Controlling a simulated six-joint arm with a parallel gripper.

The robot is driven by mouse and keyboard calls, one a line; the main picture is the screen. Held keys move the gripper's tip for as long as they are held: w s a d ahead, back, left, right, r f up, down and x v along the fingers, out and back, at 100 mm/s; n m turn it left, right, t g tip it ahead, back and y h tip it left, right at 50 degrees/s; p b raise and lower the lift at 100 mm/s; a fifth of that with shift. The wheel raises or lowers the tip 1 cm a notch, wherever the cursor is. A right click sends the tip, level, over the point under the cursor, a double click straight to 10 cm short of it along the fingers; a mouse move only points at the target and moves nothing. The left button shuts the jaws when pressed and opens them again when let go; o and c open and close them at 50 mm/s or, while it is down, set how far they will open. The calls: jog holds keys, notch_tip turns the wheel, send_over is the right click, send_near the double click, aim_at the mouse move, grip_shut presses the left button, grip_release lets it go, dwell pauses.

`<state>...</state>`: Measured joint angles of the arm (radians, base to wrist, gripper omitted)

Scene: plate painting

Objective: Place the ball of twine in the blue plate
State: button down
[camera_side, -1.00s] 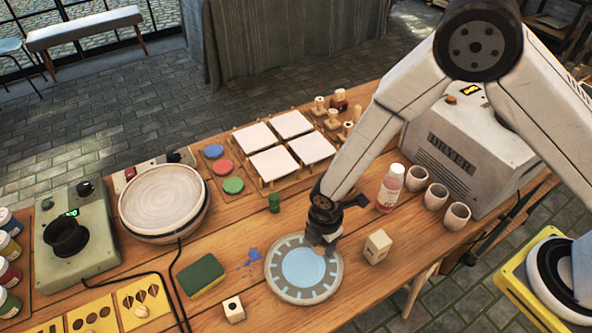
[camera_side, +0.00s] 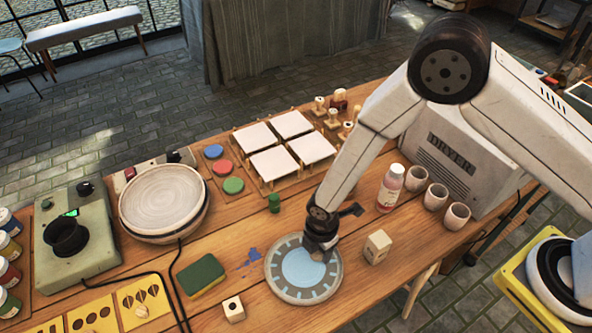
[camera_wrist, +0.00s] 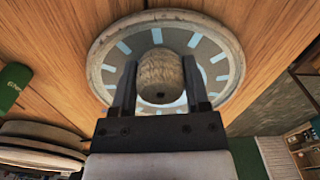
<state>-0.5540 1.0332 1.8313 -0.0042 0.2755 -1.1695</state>
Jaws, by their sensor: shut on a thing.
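The blue plate (camera_side: 290,287) lies on the wooden table, with a grey rim, pale blue dashes and a light blue centre. In the wrist view its rim (camera_wrist: 110,45) shows around the fingers. The ball of twine (camera_wrist: 160,72) is beige and sits between the two fingers of my gripper (camera_wrist: 160,88), which is shut on it. In the side view my gripper (camera_side: 318,252) is over the right part of the plate, and the twine is mostly hidden there. I cannot tell whether the twine touches the plate.
A small pale wooden block (camera_side: 377,247) stands close to the plate's right. A white bottle (camera_side: 390,188) and several cups (camera_side: 436,196) stand behind it. A green sponge (camera_side: 202,276) and another block (camera_side: 233,309) lie to the left.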

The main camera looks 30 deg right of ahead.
jog(key=shift+f, duration=0.1)
jog(key=shift+c, duration=0.3)
grip_release()
notch_tip(320, 180, up, 12)
dwell(0.8)
jog(key=shift+r, duration=0.2)
jog(key=s+d+r+m+t, duration=0.1)
jog(key=s+d+r+m, duration=0.1)
jog(key=d+m, duration=0.4)
jog(key=s+d+r+m, duration=0.2)
jog(key=d+r+m, duration=0.3)
jog(key=d+m, duration=0.2)
jog(key=s+d+r+m+t, duration=0.1)
jog(key=s+d+r+m, duration=0.1)
jog(key=d+r+m, duration=0.2)
jog(key=shift+s+d+r+m+t, duration=0.15)
jog(key=shift+s+d+m+t, duration=0.15)
jog(key=shift+d+m, duration=1.55)
